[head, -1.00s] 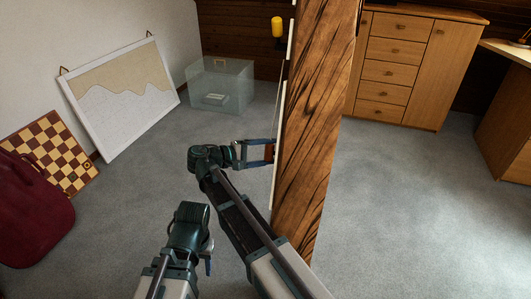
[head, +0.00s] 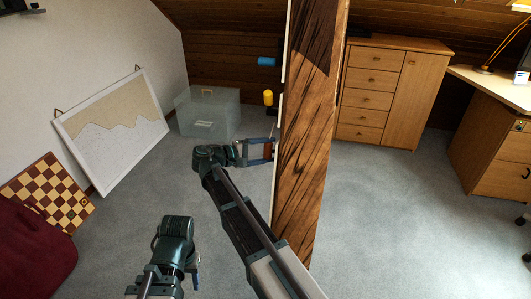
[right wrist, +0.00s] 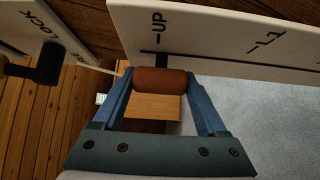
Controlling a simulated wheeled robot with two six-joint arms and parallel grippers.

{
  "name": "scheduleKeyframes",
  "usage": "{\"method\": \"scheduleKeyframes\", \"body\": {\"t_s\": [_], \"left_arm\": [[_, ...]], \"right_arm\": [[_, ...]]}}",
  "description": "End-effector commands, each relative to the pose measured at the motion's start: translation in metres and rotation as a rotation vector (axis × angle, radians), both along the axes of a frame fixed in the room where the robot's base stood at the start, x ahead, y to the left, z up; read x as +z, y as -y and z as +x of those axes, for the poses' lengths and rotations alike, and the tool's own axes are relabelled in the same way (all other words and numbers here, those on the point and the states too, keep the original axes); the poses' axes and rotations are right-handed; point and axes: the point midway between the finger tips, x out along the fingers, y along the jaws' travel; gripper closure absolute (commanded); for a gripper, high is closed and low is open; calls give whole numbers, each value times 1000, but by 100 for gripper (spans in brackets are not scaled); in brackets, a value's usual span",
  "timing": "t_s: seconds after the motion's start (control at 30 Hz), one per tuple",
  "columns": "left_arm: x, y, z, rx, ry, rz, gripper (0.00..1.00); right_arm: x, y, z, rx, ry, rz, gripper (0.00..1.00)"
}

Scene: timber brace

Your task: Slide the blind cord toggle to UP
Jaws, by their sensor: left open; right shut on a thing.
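The toggle is a red-brown cylinder on a dark stem (right wrist: 160,82). In the right wrist view it sits between the two blue fingers of my right gripper (right wrist: 165,92), which is shut on it. The stem stands against a white scale board (right wrist: 215,28), close beside the mark labelled UP. In the head view the toggle (head: 269,149) is at the left side of the timber post (head: 307,150), with my right gripper (head: 262,150) around it. My left gripper (head: 193,280) is open and empty, low at the left, away from the post; its fingertips are poorly seen.
A yellow knob (head: 268,98) and a blue knob (head: 266,61) stick out from the post above my right gripper. A clear box (head: 208,112) stands behind.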

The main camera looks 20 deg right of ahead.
Motion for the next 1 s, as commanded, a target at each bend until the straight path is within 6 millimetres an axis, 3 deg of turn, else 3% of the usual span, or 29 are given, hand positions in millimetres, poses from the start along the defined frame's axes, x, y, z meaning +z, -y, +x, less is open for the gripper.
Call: {"method": "scheduleKeyframes", "body": {"t_s": [0.1,0.57,0.6,0.7,1.0], "left_arm": [[9,0,0,0,0,0,50],[10,0,0,0,0,0,50],[10,0,0,0,0,0,50],[10,0,0,0,0,0,50],[10,0,0,0,0,0,50]], "right_arm": [[9,1,3,2,1,-1,100],[12,2,5,5,2,-7,100],[11,2,5,5,2,-6,18],[11,1,5,5,2,-5,0],[10,1,3,2,1,-1,0]]}}
